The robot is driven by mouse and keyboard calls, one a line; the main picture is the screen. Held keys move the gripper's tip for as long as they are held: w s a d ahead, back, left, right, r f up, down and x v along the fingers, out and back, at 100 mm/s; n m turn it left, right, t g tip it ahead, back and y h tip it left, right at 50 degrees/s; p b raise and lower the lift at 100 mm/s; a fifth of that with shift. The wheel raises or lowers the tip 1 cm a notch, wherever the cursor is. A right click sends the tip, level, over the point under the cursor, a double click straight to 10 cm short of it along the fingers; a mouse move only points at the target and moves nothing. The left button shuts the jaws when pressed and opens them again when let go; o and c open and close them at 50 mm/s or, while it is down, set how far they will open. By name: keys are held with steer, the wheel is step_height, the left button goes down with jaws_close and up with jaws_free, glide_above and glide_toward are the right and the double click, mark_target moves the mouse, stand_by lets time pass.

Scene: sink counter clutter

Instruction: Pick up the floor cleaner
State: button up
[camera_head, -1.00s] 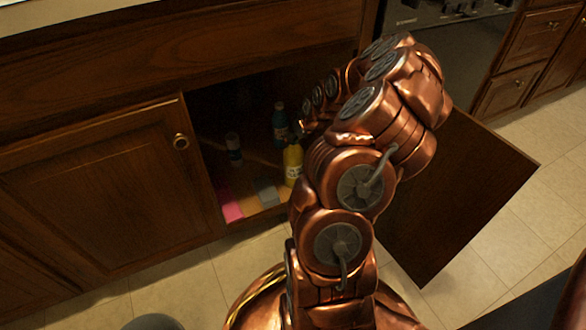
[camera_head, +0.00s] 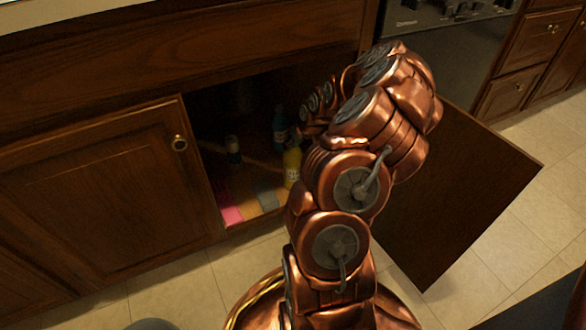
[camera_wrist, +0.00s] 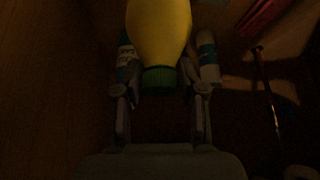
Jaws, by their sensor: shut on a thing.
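A yellow bottle with a green cap stands inside the open cabinet, and I take it to be the floor cleaner (camera_head: 291,168). It also fills the top middle of the wrist view (camera_wrist: 160,30), with its cap toward my gripper (camera_wrist: 161,88). My gripper's fingers lie on both sides of the bottle's cap end and are shut on it. The exact contact is dark and hard to see. In the head view my arm hides the gripper and part of the bottle's right side.
A teal bottle (camera_head: 280,126) stands behind the yellow one, and a dark bottle (camera_head: 233,150) stands to its left. Pink (camera_head: 231,214) and grey (camera_head: 266,200) items lie at the cabinet's front edge. The open cabinet door (camera_head: 455,200) stands right of my arm.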

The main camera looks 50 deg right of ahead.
jaws_close()
steer(key=shift+r, duration=0.1)
